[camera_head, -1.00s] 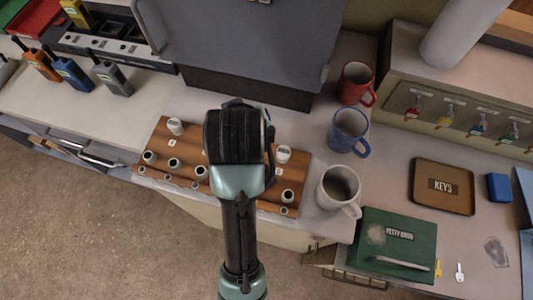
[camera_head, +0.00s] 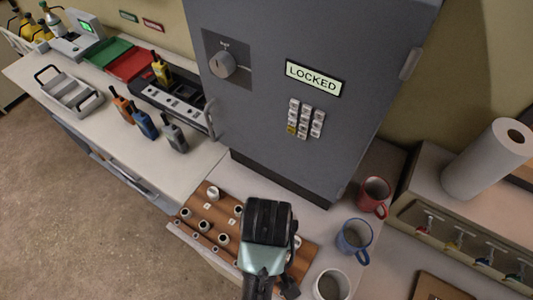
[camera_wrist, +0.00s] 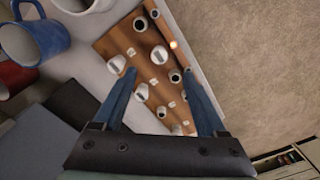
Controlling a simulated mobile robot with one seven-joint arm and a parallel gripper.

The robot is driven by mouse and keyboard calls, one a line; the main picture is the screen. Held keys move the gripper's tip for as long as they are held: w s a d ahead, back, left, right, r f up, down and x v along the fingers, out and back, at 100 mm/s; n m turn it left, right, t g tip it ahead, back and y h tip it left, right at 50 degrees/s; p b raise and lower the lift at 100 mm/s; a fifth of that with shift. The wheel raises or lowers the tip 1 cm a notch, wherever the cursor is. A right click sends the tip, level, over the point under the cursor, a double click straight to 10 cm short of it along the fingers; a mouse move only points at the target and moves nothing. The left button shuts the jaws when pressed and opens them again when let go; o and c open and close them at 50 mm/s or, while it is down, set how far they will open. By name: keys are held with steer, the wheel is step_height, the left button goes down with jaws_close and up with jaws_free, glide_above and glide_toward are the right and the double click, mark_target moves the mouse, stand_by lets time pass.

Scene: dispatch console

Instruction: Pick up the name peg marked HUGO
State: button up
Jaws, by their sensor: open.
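A brown wooden peg board (camera_head: 190,212) stands on the counter below the grey cabinet, with several white-topped and dark-holed round pegs on it. Its bare wood also shows in the wrist view (camera_wrist: 125,40). One white peg (camera_head: 213,193) stands at its far left end. In the wrist view, one peg (camera_wrist: 159,54) shows between the fingers and another peg (camera_wrist: 118,64) is by the left fingertip. No name can be read, so I cannot tell which is HUGO. My gripper (camera_wrist: 160,74) is open and empty above the board. In the head view my wrist hides part of the board.
The locked grey cabinet (camera_head: 300,130) rises behind the board. A red mug (camera_head: 373,196), a blue mug (camera_head: 353,240) and a white mug (camera_head: 331,285) stand at the right. Radios (camera_head: 146,126) stand on the left counter. The floor (camera_head: 60,200) in front is clear.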

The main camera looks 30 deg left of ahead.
step_height(320, 180, down, 5)
steer(key=shift+r, duration=0.1)
steer(key=shift+w+a+f+p, duration=0.15)
steer(key=shift+f+p, duration=0.35)
steer(key=shift+f, duration=0.85)
steer(key=shift+w+a+f+p, duration=0.1)
steer(key=shift+f+p, duration=0.35)
steer(key=shift+f, duration=0.9)
steer(key=shift+c, duration=0.3)
jaws_close()
